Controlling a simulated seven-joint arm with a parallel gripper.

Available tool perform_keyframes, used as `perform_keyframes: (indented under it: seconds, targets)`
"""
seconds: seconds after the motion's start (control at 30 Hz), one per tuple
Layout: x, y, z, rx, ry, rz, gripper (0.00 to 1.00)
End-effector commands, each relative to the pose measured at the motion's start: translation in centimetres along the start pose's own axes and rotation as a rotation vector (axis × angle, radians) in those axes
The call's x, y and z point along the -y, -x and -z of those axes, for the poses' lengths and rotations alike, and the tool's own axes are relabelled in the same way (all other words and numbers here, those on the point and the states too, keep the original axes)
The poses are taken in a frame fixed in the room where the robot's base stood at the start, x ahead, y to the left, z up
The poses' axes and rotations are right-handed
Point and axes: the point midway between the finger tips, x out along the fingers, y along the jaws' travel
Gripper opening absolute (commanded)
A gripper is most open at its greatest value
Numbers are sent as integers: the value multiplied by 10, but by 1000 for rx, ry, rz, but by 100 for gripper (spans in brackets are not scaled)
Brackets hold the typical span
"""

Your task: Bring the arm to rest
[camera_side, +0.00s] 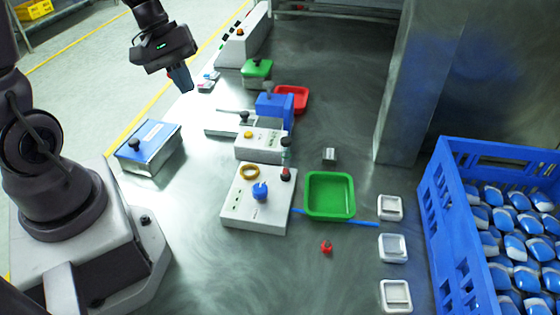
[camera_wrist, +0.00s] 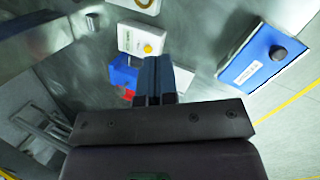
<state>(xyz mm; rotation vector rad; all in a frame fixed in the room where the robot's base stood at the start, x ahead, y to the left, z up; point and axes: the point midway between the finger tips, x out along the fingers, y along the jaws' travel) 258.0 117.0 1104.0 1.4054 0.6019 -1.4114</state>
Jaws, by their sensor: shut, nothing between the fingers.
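My gripper (camera_side: 180,78) hangs high at the upper left in the side view, above the table's far left edge. Its fingers point down and are clear of everything. In the wrist view its two dark fingers (camera_wrist: 156,72) are pressed together with nothing between them. A box with a blue lid and black knob (camera_side: 148,142) sits nearest my base; it also shows at the upper right of the wrist view (camera_wrist: 262,55).
A white control box with a blue knob (camera_side: 258,200), a green tray (camera_side: 330,213), a red tray (camera_side: 303,95) and a blue block (camera_side: 274,107) stand mid-table. A blue crate (camera_side: 455,240) of packets is at right. A metal column (camera_side: 405,90) rises behind.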

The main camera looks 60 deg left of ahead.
Motion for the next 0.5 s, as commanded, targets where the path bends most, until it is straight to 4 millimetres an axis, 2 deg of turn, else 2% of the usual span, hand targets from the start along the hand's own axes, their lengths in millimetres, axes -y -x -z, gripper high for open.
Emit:
perform_keyframes:
  seconds: [0.03,0.1,0.3,0.5]
  targets:
    - [-6,12,-19,-33,-159,33,0]
    - [-8,24,-42,-78,-364,83,0]
    - [-11,58,-96,-242,-861,186,0]
    - [-16,81,-134,-393,-1122,160,0]
